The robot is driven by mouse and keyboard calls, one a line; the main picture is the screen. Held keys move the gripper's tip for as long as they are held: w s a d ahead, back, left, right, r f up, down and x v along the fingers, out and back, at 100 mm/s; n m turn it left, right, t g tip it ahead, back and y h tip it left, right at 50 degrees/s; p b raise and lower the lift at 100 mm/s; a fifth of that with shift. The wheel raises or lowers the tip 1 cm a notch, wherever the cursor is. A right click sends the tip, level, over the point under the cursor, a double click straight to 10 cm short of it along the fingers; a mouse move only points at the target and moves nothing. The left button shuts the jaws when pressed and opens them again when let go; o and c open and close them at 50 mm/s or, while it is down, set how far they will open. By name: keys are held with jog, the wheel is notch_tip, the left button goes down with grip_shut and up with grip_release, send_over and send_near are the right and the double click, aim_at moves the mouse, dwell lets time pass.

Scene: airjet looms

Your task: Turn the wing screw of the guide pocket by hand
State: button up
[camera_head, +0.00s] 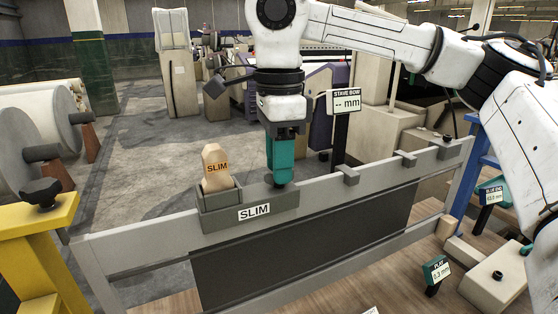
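The guide pocket (222,218) is a grey open box with a white SLIM label, fixed on the grey frame's top rail. A tan wooden piece (216,168) marked SLIM stands upright in its left part. My gripper (279,178) points straight down with teal fingers over the right end of the pocket's block. Its fingertips are at or just above the block's top. A small dark part shows at the tips; I cannot tell whether it is the wing screw. The screw is otherwise not clearly visible, and the finger gap cannot be made out.
The grey frame (330,190) with a dark panel crosses the view. A yellow post (40,222) with a black knob stands at left, a blue post (480,160) at right. A STAVE BOW sign (346,101) stands behind the rail. Open floor lies behind left.

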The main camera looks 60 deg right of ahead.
notch_tip(320, 180, up, 6)
jog(key=p, duration=0.4)
dwell(0.5)
notch_tip(320, 180, up, 11)
jog(key=shift+f+p, duration=0.1)
jog(key=shift+p, duration=0.2)
dwell(0.4)
jog(key=shift+s, duration=0.1)
